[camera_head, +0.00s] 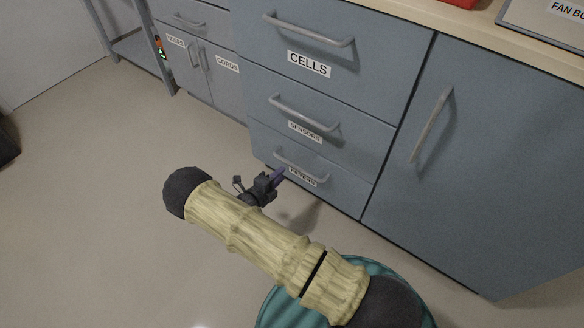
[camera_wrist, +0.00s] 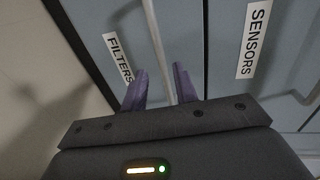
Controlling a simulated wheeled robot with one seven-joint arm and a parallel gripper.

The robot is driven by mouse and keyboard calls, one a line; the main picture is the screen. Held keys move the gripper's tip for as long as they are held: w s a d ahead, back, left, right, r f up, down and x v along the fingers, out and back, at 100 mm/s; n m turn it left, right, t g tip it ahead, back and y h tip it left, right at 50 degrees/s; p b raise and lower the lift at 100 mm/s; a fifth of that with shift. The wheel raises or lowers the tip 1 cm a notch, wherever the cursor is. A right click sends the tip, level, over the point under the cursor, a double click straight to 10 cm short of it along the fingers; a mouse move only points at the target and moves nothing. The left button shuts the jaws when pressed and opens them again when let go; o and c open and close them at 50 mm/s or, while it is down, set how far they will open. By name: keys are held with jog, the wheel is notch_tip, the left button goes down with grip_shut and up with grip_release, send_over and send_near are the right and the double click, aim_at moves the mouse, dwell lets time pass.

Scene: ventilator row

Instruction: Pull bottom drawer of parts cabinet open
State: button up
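The blue-grey parts cabinet has a bottom drawer (camera_head: 343,190) with a grey bar handle (camera_head: 308,168) and a label partly hidden by my gripper in the head view. The wrist view shows this label as FILTERS (camera_wrist: 118,57). The bottom drawer looks flush with the cabinet front. My gripper (camera_head: 279,175) is at the left part of this handle. In the wrist view, the two purple fingers of my gripper (camera_wrist: 160,70) are apart, and the handle (camera_wrist: 157,45) runs between them. I cannot tell whether either finger touches it.
Above are the SENSORS drawer (camera_head: 355,125) and the CELLS drawer (camera_head: 375,60), both shut. A cabinet door (camera_head: 480,170) with a bar handle is at the right. A smaller cabinet (camera_head: 215,85) stands at the left. The floor (camera_head: 100,230) in front is clear.

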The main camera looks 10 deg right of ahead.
aim_at(292, 164)
jog(key=b+x, duration=0.2)
jog(key=x, duration=0.6)
jog(key=shift+b, duration=0.4)
jog(key=shift+c, duration=0.2)
grip_shut()
